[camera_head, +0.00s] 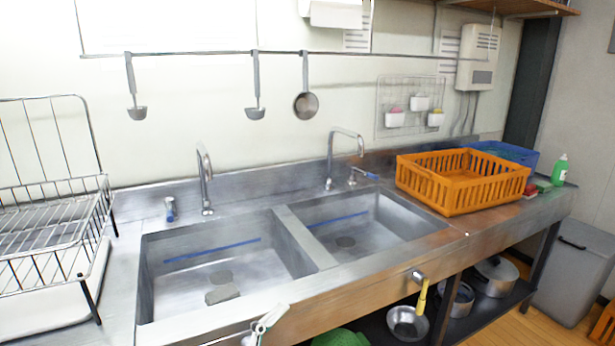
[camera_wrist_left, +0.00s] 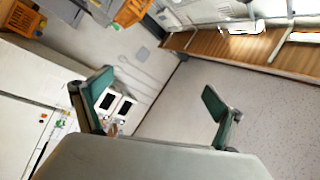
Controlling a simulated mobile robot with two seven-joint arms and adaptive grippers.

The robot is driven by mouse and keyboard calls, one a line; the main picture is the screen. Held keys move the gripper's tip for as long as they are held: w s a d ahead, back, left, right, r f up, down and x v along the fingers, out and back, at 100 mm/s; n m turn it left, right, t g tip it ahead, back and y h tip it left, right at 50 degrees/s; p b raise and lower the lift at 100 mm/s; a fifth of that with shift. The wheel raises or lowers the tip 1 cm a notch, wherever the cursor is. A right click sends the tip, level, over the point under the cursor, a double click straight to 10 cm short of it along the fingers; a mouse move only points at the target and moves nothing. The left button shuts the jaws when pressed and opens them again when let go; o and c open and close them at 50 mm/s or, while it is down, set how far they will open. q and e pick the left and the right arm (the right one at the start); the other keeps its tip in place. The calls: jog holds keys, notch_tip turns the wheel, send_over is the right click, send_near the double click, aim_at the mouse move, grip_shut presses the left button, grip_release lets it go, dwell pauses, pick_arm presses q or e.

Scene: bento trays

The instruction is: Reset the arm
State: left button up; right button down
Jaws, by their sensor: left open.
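My left gripper (camera_wrist_left: 160,95) shows in the left wrist view. Its two fingers with green pads stand wide apart, with nothing between them. Neither of my grippers can be made out in the head view, and my right gripper shows in no view.
A wire dish rack (camera_head: 55,213) stands at left, an orange crate (camera_head: 462,190) and green bottle (camera_head: 559,170) at right. Ladles (camera_head: 256,112) hang above; pots (camera_head: 495,277) stand below.

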pick_arm(q)
jog(key=s+a+f+n+y, duration=0.2)
jog(key=a+f+n+y, duration=0.25)
jog(key=f, duration=0.35)
jog(key=s+a+f+n+y, duration=0.1)
jog(key=a+f+n+y, duration=0.2)
jog(key=a+f+n, duration=0.35)
jog(key=s+a+f+n+g+y, duration=0.2)
jog(key=s+a+f, duration=0.2)
jog(key=s+f, duration=0.2)
jog(key=s+a+f+n+g+y+p, duration=0.1)
jog(key=s+a+f+n+g+y, duration=0.1)
jog(key=s+f, duration=0.5)
notch_tip(320, 180, down, 4)
jog(key=a+n+g, duration=0.1)
jog(key=a, duration=0.1)
jog(key=shift+s+a+r+g, duration=0.15)
jog(key=shift+s+a+g, duration=0.1)
jog(key=shift+a+g, duration=0.05)
